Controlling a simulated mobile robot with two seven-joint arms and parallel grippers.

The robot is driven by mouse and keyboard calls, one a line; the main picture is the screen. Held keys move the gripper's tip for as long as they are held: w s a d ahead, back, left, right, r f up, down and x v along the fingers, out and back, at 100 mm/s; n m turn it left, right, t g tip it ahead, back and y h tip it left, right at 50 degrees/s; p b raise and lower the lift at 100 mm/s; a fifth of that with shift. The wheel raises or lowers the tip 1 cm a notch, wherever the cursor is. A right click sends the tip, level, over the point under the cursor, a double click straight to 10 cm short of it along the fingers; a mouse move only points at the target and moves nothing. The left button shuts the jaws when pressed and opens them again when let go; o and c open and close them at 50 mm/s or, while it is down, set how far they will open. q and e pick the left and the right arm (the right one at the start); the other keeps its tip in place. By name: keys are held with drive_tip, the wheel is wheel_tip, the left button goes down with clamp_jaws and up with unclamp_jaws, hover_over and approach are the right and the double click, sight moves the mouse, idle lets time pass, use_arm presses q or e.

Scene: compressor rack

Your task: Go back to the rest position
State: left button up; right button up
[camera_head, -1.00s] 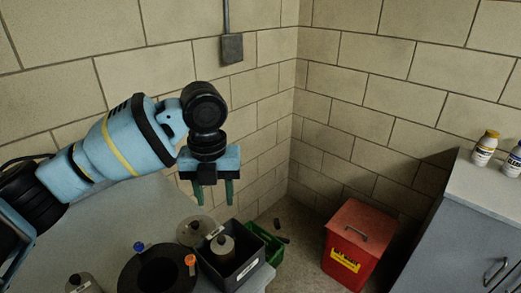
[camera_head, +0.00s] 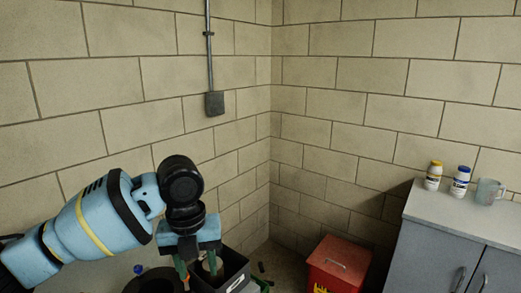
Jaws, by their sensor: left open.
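My left gripper (camera_head: 198,268) shows at the lower left of the head view, with my blue arm coming in from the left. Its two green fingers point down and are apart, with no object seen between them. It is in front of a black bin (camera_head: 236,268) on the table, and it hides part of that bin. Whether the fingers touch the bin cannot be told. My right gripper is not in view.
A dark round opening (camera_head: 150,282) is left of the bin. A red box (camera_head: 338,262) stands on the floor by the corner. A grey cabinet (camera_head: 440,245) at right carries a yellow-capped bottle (camera_head: 433,176), a blue-capped bottle (camera_head: 460,182) and a mug (camera_head: 489,191). A wall box (camera_head: 214,103) hangs above.

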use_arm(q)
drive_tip(key=s+d+f+n+t+h, duration=0.2)
drive_tip(key=d+f+n+h, duration=0.25)
drive_tip(key=f+n, duration=0.55)
drive_tip(key=s+d+f+n+t+h, duration=0.25)
drive_tip(key=d+f+n, duration=0.3)
drive_tip(key=f, duration=0.85)
drive_tip(key=s+a+f+n+t+y, duration=0.2)
drive_tip(key=s+a+f+n+y, duration=0.1)
drive_tip(key=s+a+f+n, duration=0.4)
drive_tip(key=s+a+f+n+t+y, duration=0.2)
drive_tip(key=s+a+f+n, duration=0.4)
drive_tip(key=s+a+n, duration=0.3)
drive_tip(key=s+a, duration=0.2)
drive_tip(key=s, duration=0.2)
drive_tip(key=shift+s+f+t+y, duration=0.3)
drive_tip(key=shift+f+t+y, duration=0.05)
drive_tip(key=shift+f+y, duration=0.05)
drive_tip(key=shift+a, duration=0.1)
drive_tip(key=shift+s+n, duration=0.1)
drive_tip(key=shift+n, duration=0.15)
